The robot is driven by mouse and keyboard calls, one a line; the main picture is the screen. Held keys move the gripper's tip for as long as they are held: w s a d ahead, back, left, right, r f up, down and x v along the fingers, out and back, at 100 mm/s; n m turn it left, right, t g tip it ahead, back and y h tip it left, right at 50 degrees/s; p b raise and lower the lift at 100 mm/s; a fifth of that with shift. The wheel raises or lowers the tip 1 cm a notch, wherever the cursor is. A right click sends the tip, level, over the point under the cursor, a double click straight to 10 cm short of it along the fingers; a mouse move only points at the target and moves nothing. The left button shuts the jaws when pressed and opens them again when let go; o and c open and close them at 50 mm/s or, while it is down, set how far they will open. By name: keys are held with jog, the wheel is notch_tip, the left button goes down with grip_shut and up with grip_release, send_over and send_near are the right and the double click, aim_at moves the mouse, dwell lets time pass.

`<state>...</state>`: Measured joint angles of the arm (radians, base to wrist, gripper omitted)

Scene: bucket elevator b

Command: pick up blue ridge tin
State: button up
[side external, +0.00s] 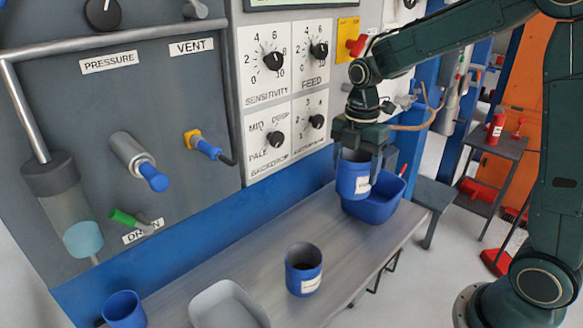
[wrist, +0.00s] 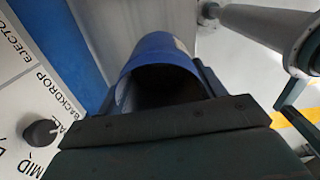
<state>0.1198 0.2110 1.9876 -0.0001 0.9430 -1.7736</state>
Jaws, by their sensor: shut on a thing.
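My gripper (side external: 358,163) is shut on a blue tin (side external: 352,183) with a white label, holding it upright above the bench near the blue bin (side external: 374,210). The label text is too small to read. In the wrist view, the held blue tin (wrist: 160,47) shows its rim and dark inside, just beyond my gripper's dark body. A second blue tin (side external: 303,270) with a white label stands upright on the bench, nearer the camera. I cannot tell from the labels which one is the blue ridge tin.
The grey bench (side external: 240,255) runs along a control panel with knobs and pipes. A grey tray (side external: 228,305) and a blue cup (side external: 124,310) are at its near end. Bare bench lies between the second tin and the bin. A dark side table (side external: 498,147) stands at right.

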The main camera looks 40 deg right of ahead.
jog(key=shift+r, duration=0.7)
jog(key=shift+f, duration=0.1)
dwell(0.9)
jog(key=shift+w+a+f+m, duration=0.15)
jog(key=shift+w+f+m, duration=0.05)
jog(key=shift+f+m, duration=0.3)
jog(key=shift+w+a+f+m, duration=0.15)
jog(key=shift+f+m, duration=0.25)
jog(key=shift+m, duration=0.2)
jog(key=shift+w+a+f+m, duration=0.4)
jog(key=shift+a+f+m, duration=0.25)
jog(key=shift+f+m, duration=2)
jog(key=shift+w+a+f+m, duration=0.4)
jog(key=shift+a+f+m, duration=0.25)
jog(key=shift+f+m, duration=1.95)
jog(key=shift+w+a+f+m, duration=0.4)
jog(key=shift+a+f+m, duration=0.25)
jog(key=shift+f+m, duration=1.95)
jog(key=shift+r+m, duration=0.55)
jog(key=shift+r, duration=0.15)
